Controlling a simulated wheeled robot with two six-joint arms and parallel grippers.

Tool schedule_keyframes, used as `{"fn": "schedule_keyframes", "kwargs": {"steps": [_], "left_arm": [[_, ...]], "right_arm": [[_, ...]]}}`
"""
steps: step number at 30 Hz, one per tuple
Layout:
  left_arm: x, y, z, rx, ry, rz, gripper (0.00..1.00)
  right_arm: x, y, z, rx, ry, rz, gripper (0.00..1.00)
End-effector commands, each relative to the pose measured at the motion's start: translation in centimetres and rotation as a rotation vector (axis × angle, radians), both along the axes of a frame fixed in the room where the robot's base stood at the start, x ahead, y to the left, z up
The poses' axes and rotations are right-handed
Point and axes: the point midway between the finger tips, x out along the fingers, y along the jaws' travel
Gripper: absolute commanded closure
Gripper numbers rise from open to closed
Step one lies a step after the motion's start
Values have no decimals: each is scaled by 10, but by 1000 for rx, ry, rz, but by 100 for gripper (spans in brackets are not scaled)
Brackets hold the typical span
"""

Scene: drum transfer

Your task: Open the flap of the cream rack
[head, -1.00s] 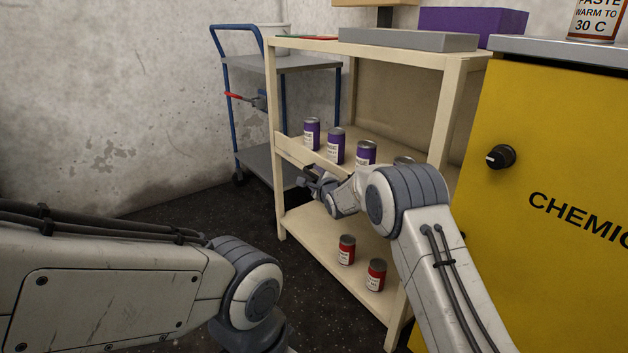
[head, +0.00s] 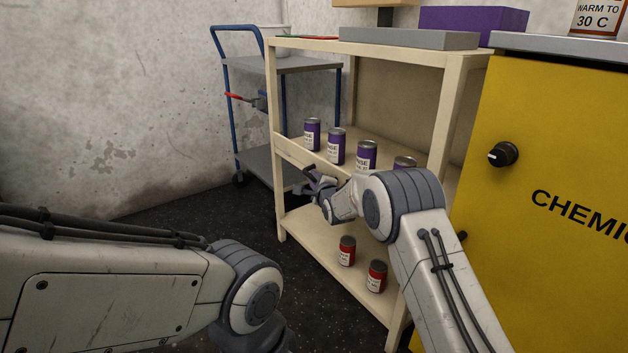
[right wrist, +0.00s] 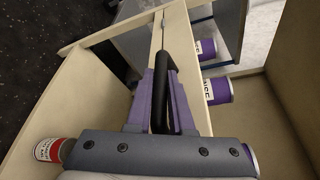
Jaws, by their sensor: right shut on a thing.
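The cream rack (head: 462,105) stands in the middle of the head view. Its flap (head: 289,147) is a cream board along the front of the middle shelf; my right arm hides much of it. My right gripper (head: 314,181) is at the flap's front. In the right wrist view its purple fingers (right wrist: 163,98) are shut on the flap's black handle (right wrist: 167,70). The flap (right wrist: 182,45) looks close to upright; any small tilt is hard to tell. My left arm shows at lower left in the head view, but its gripper is out of view.
Several purple tins (head: 336,147) stand behind the flap on the middle shelf. Two red tins (head: 347,251) stand on the shelf below. A yellow cabinet (head: 560,150) is close on the right, a blue-framed trolley (head: 285,64) behind left. Dark floor (head: 180,225) lies open left of the rack.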

Motion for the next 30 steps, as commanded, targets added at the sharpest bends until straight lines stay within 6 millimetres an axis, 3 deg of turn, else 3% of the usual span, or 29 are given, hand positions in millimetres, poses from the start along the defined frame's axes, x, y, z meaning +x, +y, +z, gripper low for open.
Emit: {"fn": "schedule_keyframes", "kwargs": {"steps": [30], "left_arm": [[0, 0, -66, 0, 0, 0, 50]], "right_arm": [[3, -6, -53, -767, -553, 0, 100]]}}
